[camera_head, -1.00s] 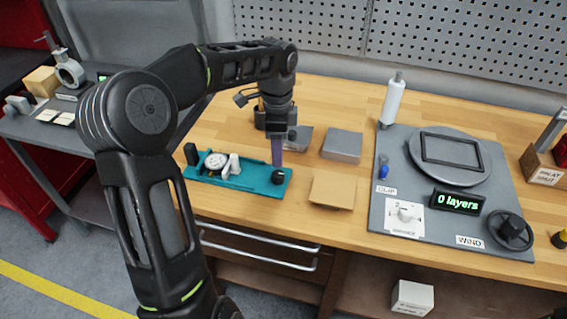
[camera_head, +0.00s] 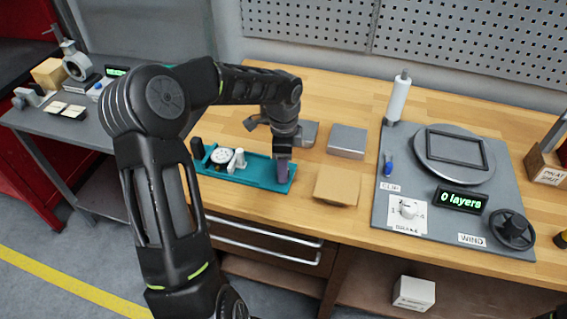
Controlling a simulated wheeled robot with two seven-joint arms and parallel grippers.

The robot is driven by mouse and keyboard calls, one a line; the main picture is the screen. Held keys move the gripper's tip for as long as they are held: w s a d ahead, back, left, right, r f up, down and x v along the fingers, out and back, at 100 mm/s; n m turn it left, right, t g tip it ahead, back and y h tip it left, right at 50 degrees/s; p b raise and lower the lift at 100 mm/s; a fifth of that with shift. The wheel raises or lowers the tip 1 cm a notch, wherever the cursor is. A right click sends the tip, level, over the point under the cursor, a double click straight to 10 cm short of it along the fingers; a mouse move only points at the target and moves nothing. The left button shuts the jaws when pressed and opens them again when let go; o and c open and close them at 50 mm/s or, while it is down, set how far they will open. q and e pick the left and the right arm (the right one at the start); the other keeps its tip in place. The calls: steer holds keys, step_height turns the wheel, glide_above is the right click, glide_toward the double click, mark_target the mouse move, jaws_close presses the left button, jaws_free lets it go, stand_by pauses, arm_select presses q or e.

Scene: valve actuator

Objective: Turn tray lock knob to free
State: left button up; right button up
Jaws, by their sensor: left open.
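The teal tray (camera_head: 258,179) lies on the wooden bench, left of its middle. It bears a round white dial part and a pale upright piece (camera_head: 238,160). My left gripper (camera_head: 282,177) points straight down over the tray's right end. Its jaws are open and low, around or just above the spot where a small dark knob stood in the earlier view. The knob is now hidden by the fingers, so contact cannot be told. My right gripper is out of view.
A cardboard-coloured block (camera_head: 337,187) sits close right of the gripper, with a grey block (camera_head: 347,141) behind it. A grey winding plate (camera_head: 447,225) with a turntable and "0 layers" display is further right. A black post (camera_head: 197,147) stands at the tray's left end.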

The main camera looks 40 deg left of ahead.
arm_select(q)
steer(key=shift+c, duration=0.2)
jaws_close()
stand_by(0.3)
steer(key=shift+n, duration=0.4)
steer(key=n+b, duration=0.2)
steer(key=n, duration=0.1)
steer(key=shift+w, duration=0.1)
steer(key=n+b, duration=0.2)
steer(key=n, duration=0.2)
steer(key=shift+n, duration=0.4)
steer(key=n+b, duration=0.1)
steer(key=n, duration=0.3)
steer(key=shift+n, duration=0.3)
steer(key=shift+n+b, duration=0.45)
steer(key=shift+n, duration=1.85)
